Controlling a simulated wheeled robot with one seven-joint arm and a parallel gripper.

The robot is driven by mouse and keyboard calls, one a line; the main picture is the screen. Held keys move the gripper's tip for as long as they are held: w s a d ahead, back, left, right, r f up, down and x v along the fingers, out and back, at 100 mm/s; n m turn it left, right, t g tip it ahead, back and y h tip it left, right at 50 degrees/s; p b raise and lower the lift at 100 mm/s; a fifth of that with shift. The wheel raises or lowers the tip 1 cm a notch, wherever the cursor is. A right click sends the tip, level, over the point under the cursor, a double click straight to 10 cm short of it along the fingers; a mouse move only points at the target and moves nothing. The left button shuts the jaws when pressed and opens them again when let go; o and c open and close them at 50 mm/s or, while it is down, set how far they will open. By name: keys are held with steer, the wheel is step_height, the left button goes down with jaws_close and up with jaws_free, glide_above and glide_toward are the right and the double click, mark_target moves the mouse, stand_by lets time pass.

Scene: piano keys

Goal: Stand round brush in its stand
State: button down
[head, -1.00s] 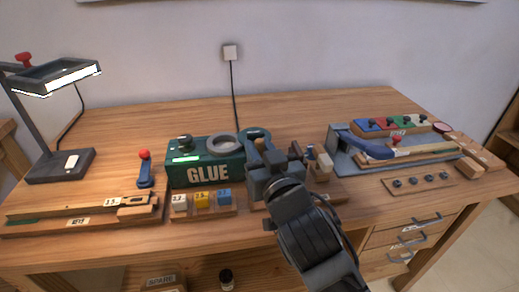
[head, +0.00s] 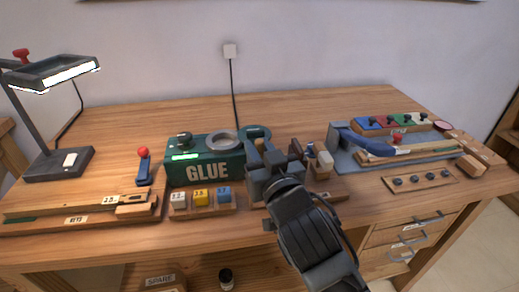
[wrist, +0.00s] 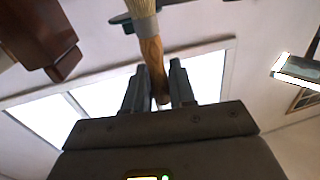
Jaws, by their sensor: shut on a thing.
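My gripper (head: 262,157) is in front of the right end of the green glue box, above the front of the desk. In the wrist view, my gripper (wrist: 160,88) is shut on the wooden handle of the round brush (wrist: 151,52). Its pale bristles point to the top of that picture, away from the palm. In the head view my gripper and arm hide most of the brush. A teal round part (head: 256,132) shows just behind my gripper. I cannot tell whether it is the brush stand.
The glue box (head: 207,172) stands left of my gripper, with several numbered blocks (head: 201,198) before it. A wooden rack with small tools (head: 321,165) is close on the right. A grey-blue tray (head: 345,160) lies farther right, a lamp (head: 60,165) far left. The desk's back is clear.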

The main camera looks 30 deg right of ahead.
steer(key=shift+f+b, duration=2.25)
steer(key=shift+f, duration=0.3)
stand_by(2.1)
stand_by(0.3)
steer(key=shift+c, duration=2.3)
jaws_free()
steer(key=shift+r, duration=0.1)
steer(key=shift+r+p, duration=2.9)
steer(key=shift+r, duration=0.55)
